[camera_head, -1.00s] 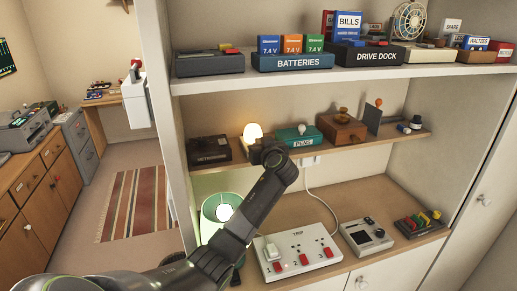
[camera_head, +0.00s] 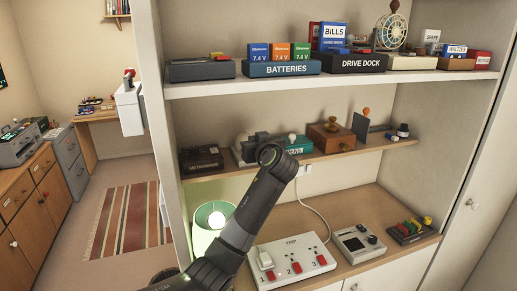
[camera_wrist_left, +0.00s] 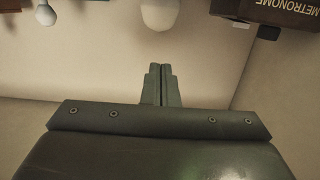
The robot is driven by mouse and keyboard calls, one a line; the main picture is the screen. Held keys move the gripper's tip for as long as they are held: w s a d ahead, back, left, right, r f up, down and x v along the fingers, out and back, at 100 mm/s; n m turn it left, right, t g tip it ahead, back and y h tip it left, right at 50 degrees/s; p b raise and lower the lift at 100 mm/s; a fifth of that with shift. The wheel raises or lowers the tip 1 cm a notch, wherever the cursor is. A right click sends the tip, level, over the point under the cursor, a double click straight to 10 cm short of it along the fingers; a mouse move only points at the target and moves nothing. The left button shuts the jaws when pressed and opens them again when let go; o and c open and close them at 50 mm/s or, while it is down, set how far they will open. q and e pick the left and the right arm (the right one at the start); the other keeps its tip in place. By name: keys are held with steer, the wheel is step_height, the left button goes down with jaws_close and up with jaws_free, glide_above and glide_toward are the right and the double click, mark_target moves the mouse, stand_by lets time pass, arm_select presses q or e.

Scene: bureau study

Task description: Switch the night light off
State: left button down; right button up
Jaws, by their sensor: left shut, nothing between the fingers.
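My right gripper is not in view.
Below are a lit green lamp (camera_head: 212,218) and a white switch strip (camera_head: 294,260). The upper shelf (camera_head: 215,86) hangs above.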

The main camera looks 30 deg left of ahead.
arm_select(q)
steer(key=d, duration=0.1)
steer(key=s+d+r+b, duration=0.1)
steer(key=s, duration=0.1)
steer(key=shift+s+d+r, duration=0.2)
steer(key=shift+d+r, duration=0.05)
steer(key=shift+d, duration=0.15)
steer(key=shift+a, duration=0.1)
